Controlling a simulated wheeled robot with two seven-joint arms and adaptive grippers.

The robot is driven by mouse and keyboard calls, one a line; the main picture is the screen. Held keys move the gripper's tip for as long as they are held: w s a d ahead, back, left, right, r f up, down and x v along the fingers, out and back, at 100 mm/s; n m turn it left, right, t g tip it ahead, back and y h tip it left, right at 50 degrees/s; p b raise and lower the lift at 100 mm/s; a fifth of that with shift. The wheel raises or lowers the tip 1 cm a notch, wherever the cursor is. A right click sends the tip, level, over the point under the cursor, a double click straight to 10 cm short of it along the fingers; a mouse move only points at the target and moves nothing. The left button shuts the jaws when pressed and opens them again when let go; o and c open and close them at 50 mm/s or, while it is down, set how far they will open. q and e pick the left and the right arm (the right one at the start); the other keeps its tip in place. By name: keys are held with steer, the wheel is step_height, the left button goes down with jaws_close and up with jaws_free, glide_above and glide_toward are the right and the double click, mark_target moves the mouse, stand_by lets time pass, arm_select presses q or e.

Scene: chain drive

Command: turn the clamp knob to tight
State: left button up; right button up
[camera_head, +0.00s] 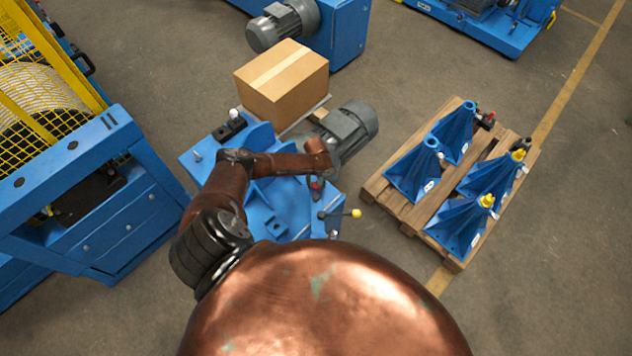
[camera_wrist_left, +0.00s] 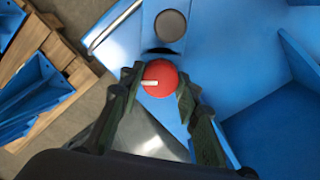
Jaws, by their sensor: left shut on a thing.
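The clamp knob (camera_wrist_left: 160,79) is red and round, with a short white mark pointing left in the left wrist view. My left gripper (camera_wrist_left: 159,88) is shut on it, with one dark finger on each side. In the head view my left gripper (camera_head: 317,180) reaches down at the right side of the blue machine frame (camera_head: 262,205). The knob is mostly hidden there by the gripper and arm. My right gripper is not in view.
A grey motor (camera_head: 346,130) and a cardboard box (camera_head: 282,83) stand just behind the gripper. A lever with a yellow ball (camera_head: 356,213) sticks out at the right. A wooden pallet (camera_head: 411,215) holds several blue stands. Floor between is clear.

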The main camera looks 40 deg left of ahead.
arm_select(q)
steer(key=m, duration=0.3)
steer(key=shift+m, duration=0.4)
steer(key=m, duration=0.3)
steer(key=shift+m, duration=0.3)
steer(key=m, duration=0.3)
steer(key=shift+m+b, duration=0.3)
steer(key=m, duration=0.3)
steer(key=shift+m, duration=0.4)
steer(key=m+b, duration=0.1)
steer(key=m, duration=0.2)
steer(key=m+b, duration=0.1)
steer(key=m, duration=0.3)
steer(key=m+b, duration=0.1)
steer(key=m, duration=0.5)
steer(key=shift+s, duration=0.1)
steer(key=shift+m, duration=0.4)
